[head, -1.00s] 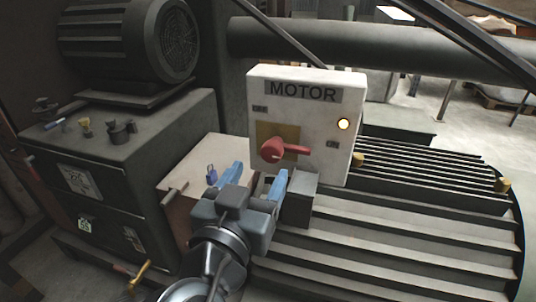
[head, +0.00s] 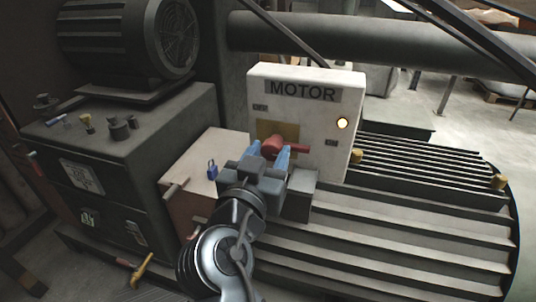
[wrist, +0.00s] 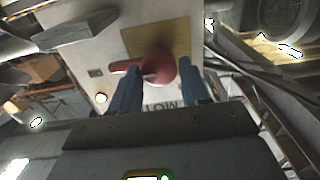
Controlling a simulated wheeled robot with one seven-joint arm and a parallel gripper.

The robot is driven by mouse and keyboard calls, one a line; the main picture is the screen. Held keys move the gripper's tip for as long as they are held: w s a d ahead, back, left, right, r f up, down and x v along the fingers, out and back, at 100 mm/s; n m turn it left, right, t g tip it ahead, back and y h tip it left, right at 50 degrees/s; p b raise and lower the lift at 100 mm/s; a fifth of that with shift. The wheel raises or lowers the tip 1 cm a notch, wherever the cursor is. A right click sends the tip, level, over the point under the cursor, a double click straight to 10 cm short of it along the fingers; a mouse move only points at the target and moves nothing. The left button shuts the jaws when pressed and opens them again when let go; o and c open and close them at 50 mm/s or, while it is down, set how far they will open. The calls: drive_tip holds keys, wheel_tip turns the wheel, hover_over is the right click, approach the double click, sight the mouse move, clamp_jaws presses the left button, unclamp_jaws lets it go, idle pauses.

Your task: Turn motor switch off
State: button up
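The white motor box (head: 318,112) with the "MOTOR" label stands in the middle of the head view. Its red switch (head: 273,146) has a round knob with a handle pointing right. A round lamp (head: 343,123) on the box is lit. My gripper (head: 267,158) is in front of the switch, with its blue fingers spread. In the wrist view the red switch (wrist: 157,68) lies just beyond and between the two blue fingers, one on each side. I cannot tell whether either finger touches it. The near part of the knob is partly hidden by the gripper in the head view.
A dark cabinet with a large motor (head: 130,40) stands at the left. A blue padlock (head: 212,168) is on the pale box beside my gripper. A grey block (head: 300,195) sits below the motor box. Ribbed metal (head: 420,215) spreads to the right.

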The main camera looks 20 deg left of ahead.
drive_tip(key=c, duration=0.6)
drive_tip(key=n, duration=0.6)
drive_tip(key=shift+n, duration=0.4)
drive_tip(key=n+p, duration=0.3)
drive_tip(key=n, duration=0.3)
drive_tip(key=shift+a, duration=0.15)
drive_tip(key=shift+a+f+n+p, duration=0.15)
drive_tip(key=shift+n+p, duration=0.55)
drive_tip(key=shift+n, duration=0.6)
drive_tip(key=shift+d+f+n+p, duration=0.1)
drive_tip(key=shift+n+p, duration=0.6)
drive_tip(key=shift+n, duration=0.6)
